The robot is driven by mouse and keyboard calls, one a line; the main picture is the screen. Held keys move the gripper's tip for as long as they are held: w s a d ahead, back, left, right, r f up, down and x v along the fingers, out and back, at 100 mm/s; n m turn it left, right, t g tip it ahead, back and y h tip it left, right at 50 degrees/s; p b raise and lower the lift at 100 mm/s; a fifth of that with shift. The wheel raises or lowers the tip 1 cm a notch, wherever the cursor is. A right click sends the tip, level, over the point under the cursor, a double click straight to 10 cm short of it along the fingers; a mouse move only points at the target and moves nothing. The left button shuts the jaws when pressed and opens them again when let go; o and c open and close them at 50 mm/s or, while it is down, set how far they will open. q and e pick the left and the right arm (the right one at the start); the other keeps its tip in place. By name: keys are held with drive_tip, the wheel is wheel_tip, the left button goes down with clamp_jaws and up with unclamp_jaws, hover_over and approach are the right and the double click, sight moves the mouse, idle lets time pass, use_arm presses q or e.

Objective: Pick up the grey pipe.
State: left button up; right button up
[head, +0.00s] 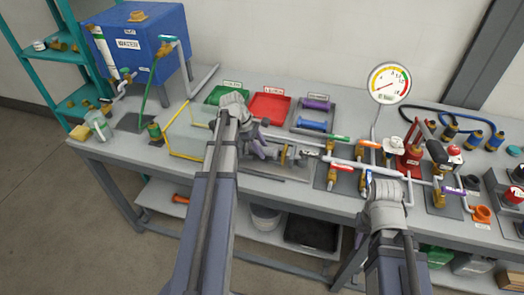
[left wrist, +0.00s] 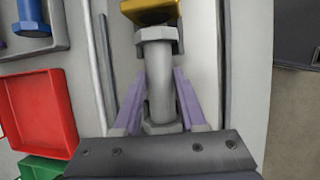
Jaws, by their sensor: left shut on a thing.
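The grey pipe (left wrist: 160,92), a short piece with hexagonal ends, lies between the purple fingers of my left gripper (left wrist: 160,76) in the left wrist view. The gripper is shut on it. The pipe's far end touches or lies very close to a brass-coloured block (left wrist: 150,9); I cannot tell whether they are joined. In the head view my left gripper (head: 262,150) is low at the middle of the bench, and my arm partly hides the pipe. My right gripper (head: 370,181) is over the bench's front right; its fingers are too unclear to read.
A red tray (head: 268,107) and a green tray (head: 215,95) lie behind my left gripper. A rack beside them holds a purple pipe (head: 316,103) and a blue pipe (head: 311,125). A gauge (head: 389,84) and valve piping (head: 345,164) crowd the right. A blue tank (head: 140,40) stands left.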

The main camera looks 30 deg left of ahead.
use_arm(q)
clamp_jaws()
idle(0.5)
